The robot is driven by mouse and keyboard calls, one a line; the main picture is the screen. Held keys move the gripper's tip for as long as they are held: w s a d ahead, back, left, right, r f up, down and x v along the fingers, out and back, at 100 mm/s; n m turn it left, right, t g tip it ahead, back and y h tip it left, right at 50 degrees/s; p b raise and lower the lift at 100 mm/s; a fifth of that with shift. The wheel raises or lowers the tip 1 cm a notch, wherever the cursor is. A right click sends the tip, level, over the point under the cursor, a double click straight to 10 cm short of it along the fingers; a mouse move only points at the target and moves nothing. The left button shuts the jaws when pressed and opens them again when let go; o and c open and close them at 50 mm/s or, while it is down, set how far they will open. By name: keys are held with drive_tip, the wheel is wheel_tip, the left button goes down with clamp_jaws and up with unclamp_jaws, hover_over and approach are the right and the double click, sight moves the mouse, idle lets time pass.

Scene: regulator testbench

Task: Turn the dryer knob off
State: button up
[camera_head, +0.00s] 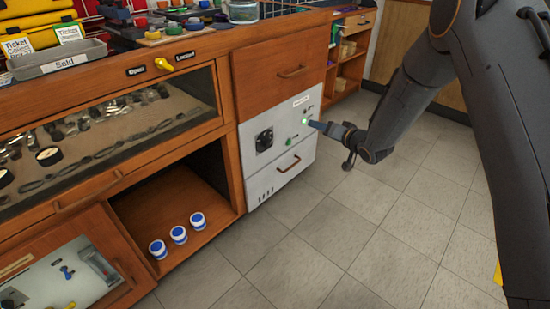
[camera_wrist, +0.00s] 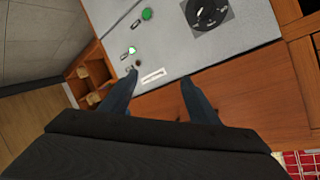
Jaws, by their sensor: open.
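A grey control panel (camera_head: 282,122) is set in the wooden cabinet. It bears a black dial (camera_head: 264,140), a green knob (camera_head: 292,139) and a small lit green-white control (camera_head: 305,120). In the wrist view the black dial (camera_wrist: 205,12) is at the top right, the green knob (camera_wrist: 147,14) left of it, and the lit control (camera_wrist: 130,51) lower left. The label (camera_wrist: 153,76) is too small to read, so I cannot tell which control is the dryer's. My gripper (camera_wrist: 158,95) is open and empty, close to the panel's upper right side (camera_head: 318,125).
A drawer (camera_head: 285,72) is above the panel, and a drawer with a handle (camera_head: 288,165) is below it. Blue-and-white jars (camera_head: 178,234) stand in the open shelf at left. The tiled floor (camera_head: 350,215) in front is clear.

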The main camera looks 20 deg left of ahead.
drive_tip(key=a+f+g+y+b, duration=0.1)
drive_tip(key=a+f+y+b, duration=0.25)
drive_tip(key=a+f, duration=0.4)
drive_tip(key=n+g+y+b, duration=0.2)
drive_tip(key=y+b, duration=0.1)
approach(270, 144)
drive_tip(key=b+x, duration=0.2)
drive_tip(key=x, duration=0.6)
drive_tip(key=shift+w+a, duration=0.1)
drive_tip(key=shift+a, duration=0.1)
drive_tip(key=c, duration=1)
drive_tip(key=shift+c, duration=0.2)
